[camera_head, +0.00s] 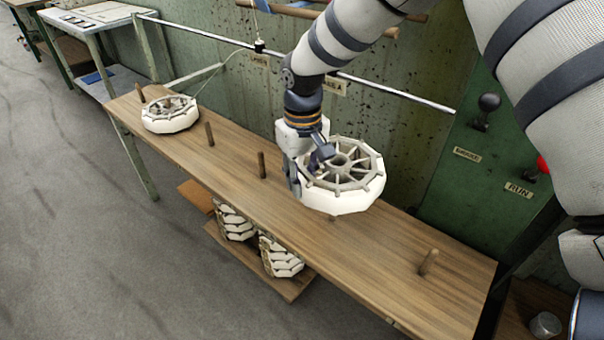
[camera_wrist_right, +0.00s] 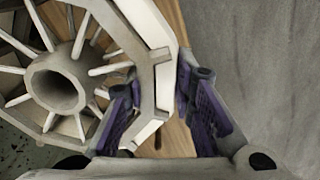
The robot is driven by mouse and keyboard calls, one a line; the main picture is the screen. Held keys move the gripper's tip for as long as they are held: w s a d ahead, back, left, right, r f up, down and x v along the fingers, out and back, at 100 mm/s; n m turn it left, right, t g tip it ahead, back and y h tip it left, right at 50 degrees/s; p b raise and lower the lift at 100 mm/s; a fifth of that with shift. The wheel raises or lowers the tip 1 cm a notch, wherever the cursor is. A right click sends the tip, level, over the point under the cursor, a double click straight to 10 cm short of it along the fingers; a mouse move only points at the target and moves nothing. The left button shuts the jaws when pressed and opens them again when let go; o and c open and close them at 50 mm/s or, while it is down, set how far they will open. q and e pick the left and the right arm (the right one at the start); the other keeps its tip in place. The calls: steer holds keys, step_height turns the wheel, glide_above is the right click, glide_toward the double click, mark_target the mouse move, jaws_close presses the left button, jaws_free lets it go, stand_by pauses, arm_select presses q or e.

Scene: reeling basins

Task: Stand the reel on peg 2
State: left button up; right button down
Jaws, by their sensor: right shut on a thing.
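A white spoked reel (camera_head: 340,202) is in the head view, over the right half of the wooden bench (camera_head: 375,285). My right gripper (camera_head: 306,172) is shut on its rim at the left side and holds it roughly level. In the right wrist view my right gripper (camera_wrist_right: 163,112) has one finger on each side of the rim, and the reel's hub (camera_wrist_right: 56,84) is at the left. Bare pegs stand at the middle (camera_head: 262,164), farther left (camera_head: 209,134) and near the right end (camera_head: 428,262). A peg bit shows under the reel. No peg numbers are readable. My left gripper is out of view.
Another white reel (camera_head: 170,122) sits at the bench's far left, beside a peg (camera_head: 140,92), with a thread running up to a metal rod (camera_head: 375,88). More white reels (camera_head: 235,222) are stacked on a low shelf. A green panel (camera_head: 460,185) stands behind the right end.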

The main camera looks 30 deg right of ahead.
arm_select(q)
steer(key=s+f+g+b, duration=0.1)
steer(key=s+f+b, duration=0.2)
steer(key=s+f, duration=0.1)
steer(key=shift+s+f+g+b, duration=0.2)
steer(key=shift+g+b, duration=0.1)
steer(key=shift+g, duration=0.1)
arm_select(e)
steer(key=shift+f, duration=6.15)
steer(key=c, duration=1.3)
jaws_free()
steer(key=shift+r, duration=0.1)
